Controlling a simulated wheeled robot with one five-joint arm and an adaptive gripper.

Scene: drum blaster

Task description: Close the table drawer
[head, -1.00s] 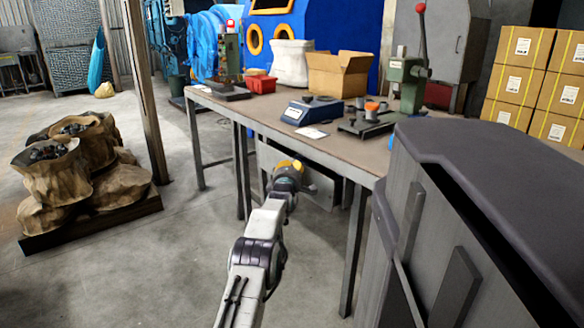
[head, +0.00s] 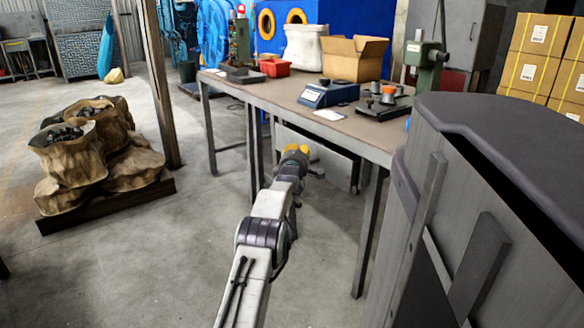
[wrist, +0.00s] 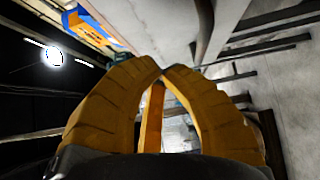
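The table (head: 378,147) has a brown top and grey metal legs. A light grey panel (head: 338,171), which looks like the drawer front, hangs under its near side, partly hidden behind my gripper. How far the drawer stands out is hard to tell. My gripper (head: 296,149), with yellow-orange fingers, is in front of the panel's left part, below the tabletop edge. Whether it touches the panel cannot be told. In the wrist view the fingertips of my gripper (wrist: 163,71) meet or nearly meet, with nothing clearly held between them.
A dark grey cabinet-like body (head: 480,190) fills the right foreground. Sacks (head: 70,165) stand on a pallet at left. A wooden post (head: 160,85) rises beside them. A blue scale (head: 328,94) and a cardboard box (head: 355,65) are on the table. Floor between sacks and table is clear.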

